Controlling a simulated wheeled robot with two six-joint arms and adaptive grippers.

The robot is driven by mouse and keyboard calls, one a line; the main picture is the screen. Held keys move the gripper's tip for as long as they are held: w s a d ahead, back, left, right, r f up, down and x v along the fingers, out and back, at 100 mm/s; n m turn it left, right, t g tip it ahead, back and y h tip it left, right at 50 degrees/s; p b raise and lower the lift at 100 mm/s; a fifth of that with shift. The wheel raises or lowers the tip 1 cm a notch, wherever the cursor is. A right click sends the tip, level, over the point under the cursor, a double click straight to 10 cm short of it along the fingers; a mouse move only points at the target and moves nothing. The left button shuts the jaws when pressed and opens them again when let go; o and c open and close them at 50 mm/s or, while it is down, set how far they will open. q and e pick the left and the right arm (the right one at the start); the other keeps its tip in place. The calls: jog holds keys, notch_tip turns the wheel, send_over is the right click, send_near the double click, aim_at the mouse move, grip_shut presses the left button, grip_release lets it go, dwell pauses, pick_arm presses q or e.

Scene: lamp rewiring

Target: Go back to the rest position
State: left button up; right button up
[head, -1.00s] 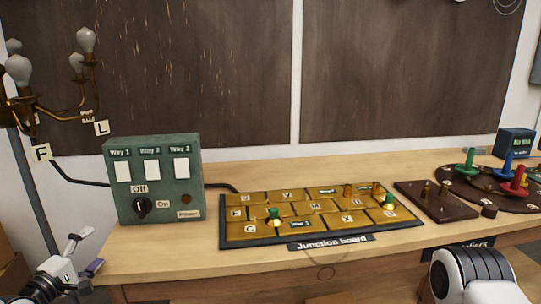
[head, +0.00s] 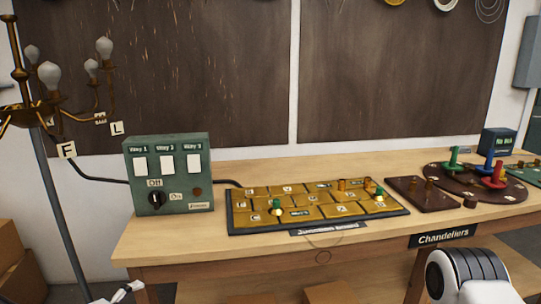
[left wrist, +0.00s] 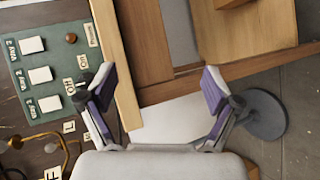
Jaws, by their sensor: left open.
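My left gripper (left wrist: 158,88) is open and empty in the left wrist view, its two purple-padded fingers wide apart over the table's front edge and the floor. In the head view only a small part of it (head: 128,290) shows at the bottom left, below the table. The wooden table (head: 165,243) runs across the view. My right arm shows as a white and black link at the bottom right; its gripper is out of view.
The green switch box (head: 176,182), its knob at Off, stands at the table's left. The junction board (head: 318,228) lies in the middle with green-topped pegs. A dark round base (head: 460,190) with coloured pegs lies right. A brass chandelier (head: 97,97) hangs left.

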pick_arm(q)
jog(key=s+d+f+m+g+p, duration=0.1)
jog(key=s+d+f+m+g, duration=0.45)
jog(key=s+d+f, duration=0.85)
jog(key=s+a+f+m+g+y, duration=0.1)
jog(key=s+f+m+g+y, duration=0.1)
jog(key=s, duration=0.7)
jog(key=s+a+f+m+g+y, duration=0.1)
jog(key=s+f+m+g+y, duration=0.1)
jog(key=s+m+g, duration=0.3)
jog(key=s, duration=0.4)
jog(key=shift+s+y+p, duration=0.25)
jog(key=shift+y+p, duration=0.1)
jog(key=shift+y, duration=0.05)
